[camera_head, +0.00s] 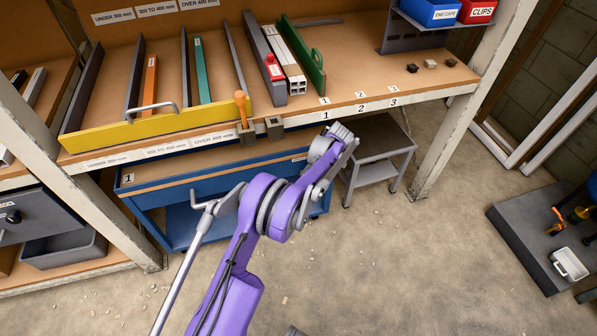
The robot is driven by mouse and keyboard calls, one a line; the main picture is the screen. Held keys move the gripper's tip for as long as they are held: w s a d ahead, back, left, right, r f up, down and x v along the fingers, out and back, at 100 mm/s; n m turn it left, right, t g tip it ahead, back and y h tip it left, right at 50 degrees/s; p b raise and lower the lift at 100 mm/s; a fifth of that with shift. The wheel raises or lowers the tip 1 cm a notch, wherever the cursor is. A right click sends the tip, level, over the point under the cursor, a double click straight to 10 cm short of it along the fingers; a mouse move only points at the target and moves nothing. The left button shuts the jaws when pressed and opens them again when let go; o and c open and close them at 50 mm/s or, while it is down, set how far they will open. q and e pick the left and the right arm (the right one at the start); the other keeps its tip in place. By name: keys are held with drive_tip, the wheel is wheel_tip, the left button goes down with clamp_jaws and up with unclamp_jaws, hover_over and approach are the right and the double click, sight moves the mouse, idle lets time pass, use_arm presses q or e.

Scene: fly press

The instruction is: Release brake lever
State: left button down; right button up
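An orange-handled lever (241,105) stands upright at the front edge of the wooden bench, at the right end of a yellow bar. It may be the brake lever; no label confirms this. My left arm is purple and comes up from the bottom. Its grey gripper (343,133) is in front of the bench edge, to the right of the lever and apart from it. The gripper is seen from behind and its fingers are not clear, so I cannot tell its opening. My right gripper is not in view.
The wooden bench (370,83) holds long profiles in slots behind the yellow bar (150,124). A blue cart (140,203) stands below, and a grey stool (378,150) beside it. A bent grey rod (180,270) rises left of my arm. The floor (420,270) at right is mostly clear.

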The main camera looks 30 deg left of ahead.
use_arm(q)
drive_tip(key=shift+w+d+f+m+g+y+b, duration=0.3)
drive_tip(key=shift+w+d+f+g+y+b, duration=0.8)
drive_tip(key=shift+b, duration=0.85)
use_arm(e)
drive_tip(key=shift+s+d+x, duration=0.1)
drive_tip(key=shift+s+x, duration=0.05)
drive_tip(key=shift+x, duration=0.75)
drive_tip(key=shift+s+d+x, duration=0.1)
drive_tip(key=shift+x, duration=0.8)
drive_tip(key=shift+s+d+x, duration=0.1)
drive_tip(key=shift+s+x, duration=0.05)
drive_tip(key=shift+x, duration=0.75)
use_arm(q)
drive_tip(key=shift+w+r, duration=0.1)
drive_tip(key=shift+w, duration=0.05)
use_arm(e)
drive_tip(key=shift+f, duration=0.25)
use_arm(q)
drive_tip(key=shift+r, duration=0.1)
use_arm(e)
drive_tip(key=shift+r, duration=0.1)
